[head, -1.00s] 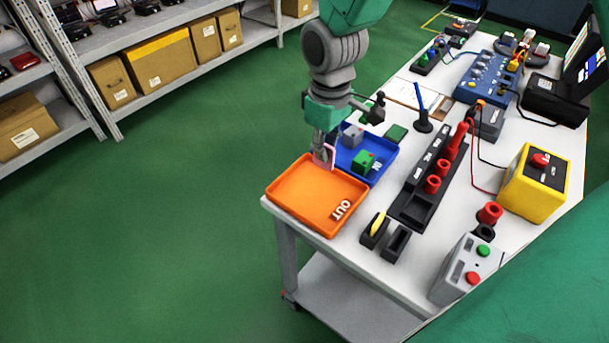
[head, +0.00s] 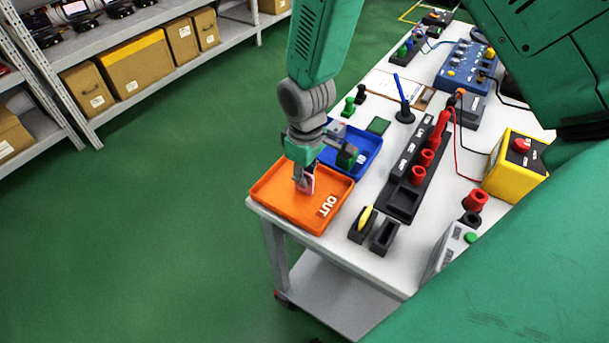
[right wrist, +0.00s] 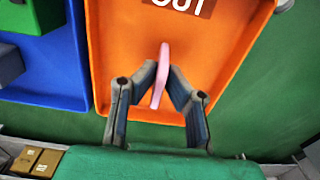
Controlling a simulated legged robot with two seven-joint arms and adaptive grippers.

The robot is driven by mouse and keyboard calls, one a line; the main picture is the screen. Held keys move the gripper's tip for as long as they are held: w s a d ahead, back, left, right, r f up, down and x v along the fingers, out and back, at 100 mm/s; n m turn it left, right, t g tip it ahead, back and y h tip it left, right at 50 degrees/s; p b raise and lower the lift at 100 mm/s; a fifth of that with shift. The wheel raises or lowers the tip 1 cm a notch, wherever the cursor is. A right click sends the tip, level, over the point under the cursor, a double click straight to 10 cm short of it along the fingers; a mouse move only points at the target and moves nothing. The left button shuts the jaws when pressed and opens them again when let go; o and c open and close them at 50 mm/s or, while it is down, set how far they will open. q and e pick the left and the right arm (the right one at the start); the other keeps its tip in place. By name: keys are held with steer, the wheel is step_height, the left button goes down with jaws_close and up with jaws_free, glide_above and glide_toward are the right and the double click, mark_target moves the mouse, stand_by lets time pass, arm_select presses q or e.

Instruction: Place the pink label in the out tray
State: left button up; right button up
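The pink label (head: 309,185) is a thin pink piece held upright between the fingertips of my right gripper (head: 303,186). In the right wrist view the label (right wrist: 161,75) shows edge-on, with the two fingers (right wrist: 160,88) closed in on either side of it. The out tray (head: 276,190) is orange, with white OUT lettering on its right side in the head view. My right gripper is over the inside of this tray. The tray floor (right wrist: 120,50) lies behind the label in the right wrist view. I cannot tell whether the label touches the floor. My left gripper is not visible.
A blue tray (head: 369,155) stands behind the out tray, partly hidden by my gripper. A black block with red cylinders (head: 400,205) and a small holder with a yellow piece (head: 362,224) are to the right. The white table's (head: 340,244) near-left edge runs close to the out tray.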

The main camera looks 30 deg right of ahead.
steer(key=o, duration=0.4)
steer(key=shift+a+r, duration=0.25)
steer(key=shift+a, duration=0.3)
steer(key=r, duration=1)
steer(key=shift+d+r+p, duration=0.1)
steer(key=shift+d+p, duration=0.2)
steer(key=shift+d, duration=0.1)
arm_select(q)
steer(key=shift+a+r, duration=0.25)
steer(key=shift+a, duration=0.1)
arm_select(e)
steer(key=shift+a+r, duration=0.25)
steer(key=shift+r, duration=0.5)
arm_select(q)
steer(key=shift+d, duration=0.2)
arm_select(e)
steer(key=shift+d, duration=0.25)
steer(key=shift+f, duration=0.1)
